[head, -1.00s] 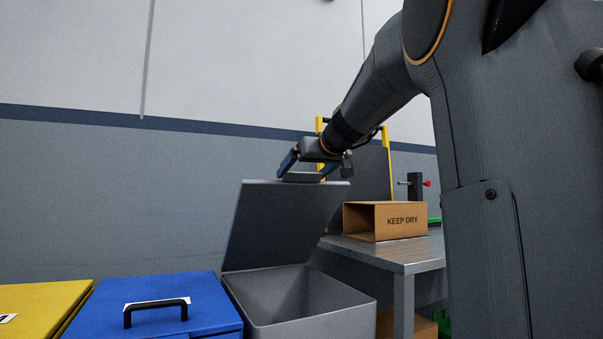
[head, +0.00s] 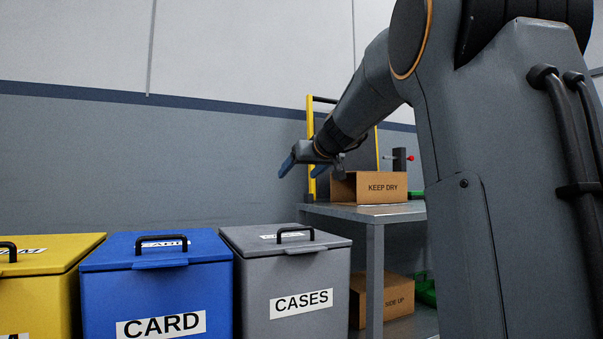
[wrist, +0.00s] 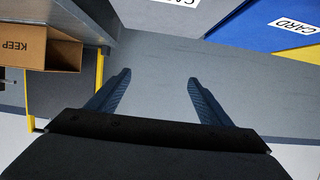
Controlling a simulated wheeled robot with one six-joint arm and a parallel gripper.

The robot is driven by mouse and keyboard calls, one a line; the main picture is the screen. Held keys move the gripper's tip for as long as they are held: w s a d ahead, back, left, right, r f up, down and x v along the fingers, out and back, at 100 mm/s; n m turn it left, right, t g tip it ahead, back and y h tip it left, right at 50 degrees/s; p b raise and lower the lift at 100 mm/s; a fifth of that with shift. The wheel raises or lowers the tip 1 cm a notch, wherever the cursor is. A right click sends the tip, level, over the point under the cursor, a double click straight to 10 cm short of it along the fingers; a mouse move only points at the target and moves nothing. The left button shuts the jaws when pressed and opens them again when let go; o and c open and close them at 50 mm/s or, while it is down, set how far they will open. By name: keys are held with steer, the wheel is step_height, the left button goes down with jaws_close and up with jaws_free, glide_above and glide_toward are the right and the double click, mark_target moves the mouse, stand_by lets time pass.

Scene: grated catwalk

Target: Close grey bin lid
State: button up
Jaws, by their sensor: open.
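The grey bin (head: 295,290), labelled CASES, stands at the right end of a row of bins in the head view. Its lid (head: 262,240) lies flat on top with a black handle, and it looks shut. My gripper (head: 300,170) is above and behind the grey bin, apart from the lid. The gripper is open and empty. In the wrist view its two blue fingers (wrist: 157,90) are spread with only wall behind them. Part of the grey lid (wrist: 170,14) shows at the top of the wrist view.
A blue bin (head: 155,285) labelled CARD and a yellow bin (head: 45,280) stand to the left, lids down. To the right is a metal table (head: 330,209) with an open KEEP DRY carton (head: 383,187). A yellow-posted frame (head: 310,130) rises behind it.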

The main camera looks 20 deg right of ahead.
steer(key=o, duration=0.6)
steer(key=p+v, duration=0.1)
steer(key=v, duration=0.7)
steer(key=shift+p, duration=0.4)
steer(key=shift+w, duration=0.1)
